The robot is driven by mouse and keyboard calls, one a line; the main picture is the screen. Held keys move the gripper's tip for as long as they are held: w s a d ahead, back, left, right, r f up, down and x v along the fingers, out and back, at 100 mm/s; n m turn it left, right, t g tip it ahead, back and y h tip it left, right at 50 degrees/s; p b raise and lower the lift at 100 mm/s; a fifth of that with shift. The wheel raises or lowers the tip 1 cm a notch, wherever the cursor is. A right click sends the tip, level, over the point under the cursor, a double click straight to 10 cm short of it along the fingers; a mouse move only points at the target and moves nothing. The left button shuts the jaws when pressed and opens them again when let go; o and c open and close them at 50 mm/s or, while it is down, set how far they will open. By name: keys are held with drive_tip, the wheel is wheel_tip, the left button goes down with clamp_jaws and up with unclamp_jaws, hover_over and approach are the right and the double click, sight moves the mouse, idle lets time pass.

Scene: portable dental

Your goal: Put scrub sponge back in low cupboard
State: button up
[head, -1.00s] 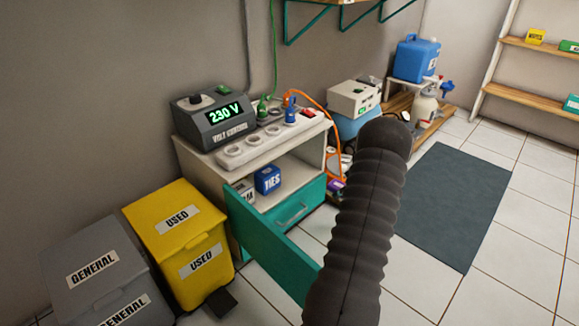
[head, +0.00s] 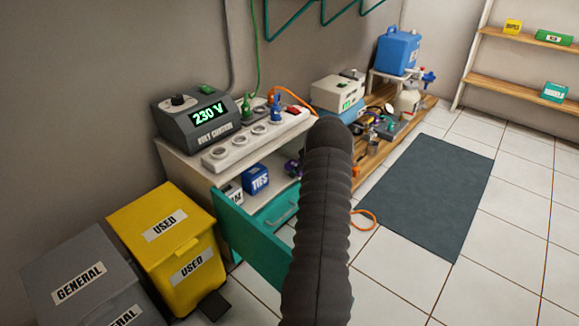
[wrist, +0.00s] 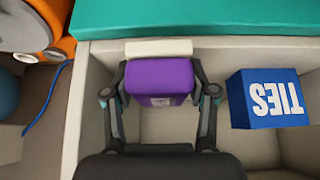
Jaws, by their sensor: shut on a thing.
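The scrub sponge (wrist: 158,80), purple with a pale layer, is held between the two fingers of my gripper (wrist: 160,92) in the wrist view. A small purple patch in the head view (head: 293,169) appears to be it, at the right of the cupboard's open shelf. The low cupboard (head: 185,160) is off-white with an open teal door (head: 250,235); its pale wall also shows in the wrist view (wrist: 88,100). The blue TIES box (head: 256,179) stands on the shelf, right of the sponge in the wrist view (wrist: 265,98). My arm hides the cupboard's right side.
A white box (head: 229,192) stands beside the TIES box. A voltage unit (head: 195,118) and sockets (head: 240,140) sit on top. Yellow (head: 165,235) and grey (head: 75,280) bins stand at left. An orange cable (head: 368,216) lies on the floor. The dark mat (head: 430,195) is clear.

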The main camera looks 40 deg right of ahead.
sight(292, 162)
drive_tip(key=w, duration=0.4)
drive_tip(key=shift+w+a, duration=0.2)
drive_tip(key=shift+w, duration=0.2)
drive_tip(key=shift+f, duration=0.25)
drive_tip(key=shift+f, duration=0.15)
drive_tip(key=o, duration=1.1)
drive_tip(key=shift+r, duration=0.3)
drive_tip(key=v, duration=0.7)
drive_tip(key=shift+s, duration=0.15)
